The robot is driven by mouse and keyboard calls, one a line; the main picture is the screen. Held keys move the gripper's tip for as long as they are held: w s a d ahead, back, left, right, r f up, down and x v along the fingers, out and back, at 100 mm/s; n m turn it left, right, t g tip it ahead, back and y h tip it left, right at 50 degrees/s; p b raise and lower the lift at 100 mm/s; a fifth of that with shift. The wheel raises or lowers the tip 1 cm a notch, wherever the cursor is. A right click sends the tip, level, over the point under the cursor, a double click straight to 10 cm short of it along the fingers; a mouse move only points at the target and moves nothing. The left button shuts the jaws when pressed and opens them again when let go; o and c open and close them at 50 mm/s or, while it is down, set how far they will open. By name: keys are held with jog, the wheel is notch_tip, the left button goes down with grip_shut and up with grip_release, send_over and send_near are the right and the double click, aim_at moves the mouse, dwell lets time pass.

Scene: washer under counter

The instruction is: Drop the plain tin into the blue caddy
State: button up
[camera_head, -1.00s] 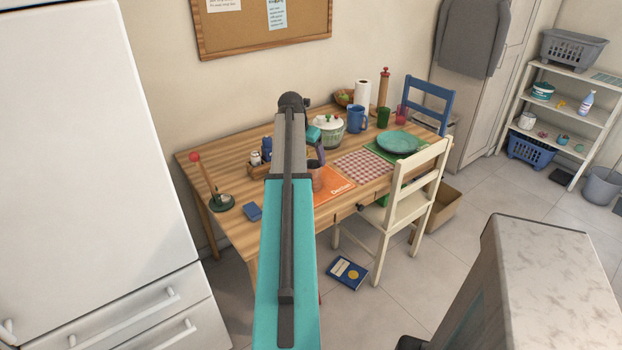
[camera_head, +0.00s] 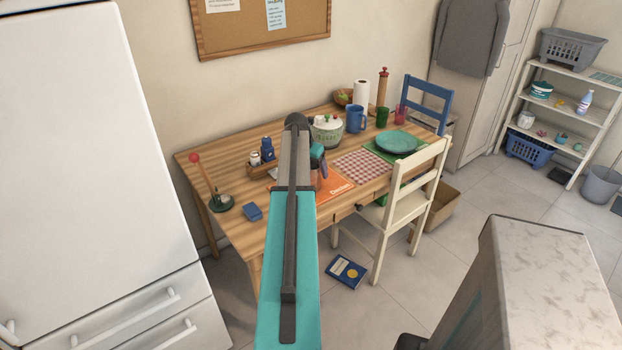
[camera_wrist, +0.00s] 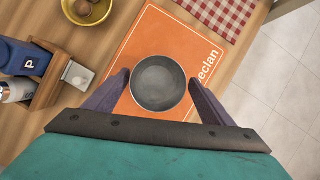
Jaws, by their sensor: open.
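The plain tin (camera_wrist: 148,97), a round dark grey open-topped cup, stands upright on an orange placemat (camera_wrist: 150,35) in the wrist view. My gripper (camera_wrist: 159,80) is open, with one purple finger on each side of the tin and small gaps showing. In the head view my gripper (camera_head: 321,166) is low over the orange placemat (camera_head: 338,186), and my arm hides the tin. A blue slatted basket (camera_head: 529,149) sits on the lower part of the shelf rack at the right; I cannot tell if it is the blue caddy.
A wooden holder (camera_wrist: 55,88) with blue and white shakers stands left of the gripper. A yellow bowl (camera_wrist: 87,10) is beyond it.

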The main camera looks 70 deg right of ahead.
jog(key=shift+p+x, duration=0.8)
jog(key=shift+x, duration=1.8)
jog(key=shift+w, duration=0.2)
jog(key=c, duration=1.2)
jog(key=shift+r, duration=0.1)
jog(key=shift+r+b, duration=0.5)
jog(key=shift+r, duration=0.7)
jog(key=a+b, duration=0.1)
jog(key=a, duration=0.4)
jog(key=a+r+b, duration=0.1)
jog(key=a, duration=0.4)
jog(key=s+a+r+b, duration=0.1)
jog(key=a, duration=0.5)
jog(key=shift+r, duration=0.15)
